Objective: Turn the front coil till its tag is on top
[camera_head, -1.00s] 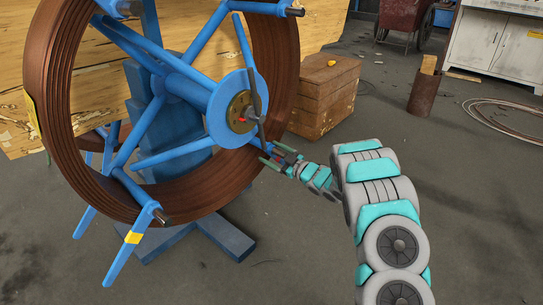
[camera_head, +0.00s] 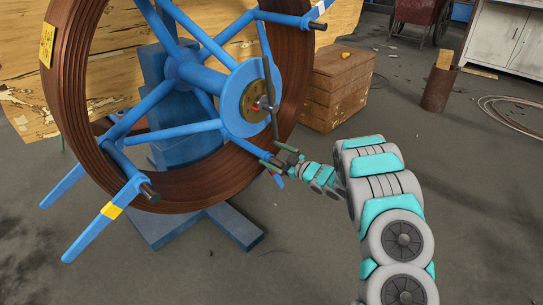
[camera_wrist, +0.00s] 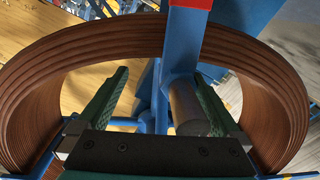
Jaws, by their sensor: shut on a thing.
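The front coil (camera_head: 68,120) is a thick ring of brown pipe upright on a blue spoked reel (camera_head: 238,95). Its yellow tag (camera_head: 47,45) is at the upper left of the ring, below the top. My gripper (camera_head: 275,158) is at the reel's lower right, at the end of a red-tipped blue spoke. In the wrist view, my green fingers (camera_wrist: 158,108) are shut on a grey pin (camera_wrist: 187,108) on that spoke (camera_wrist: 187,40). The pin lies near the right finger.
A dark bar (camera_head: 269,75) stands across the hub, just above my gripper. Another spoke with a yellow band (camera_head: 111,211) sticks out at lower left. A wooden crate (camera_head: 338,85) stands behind at right. The floor in front is clear.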

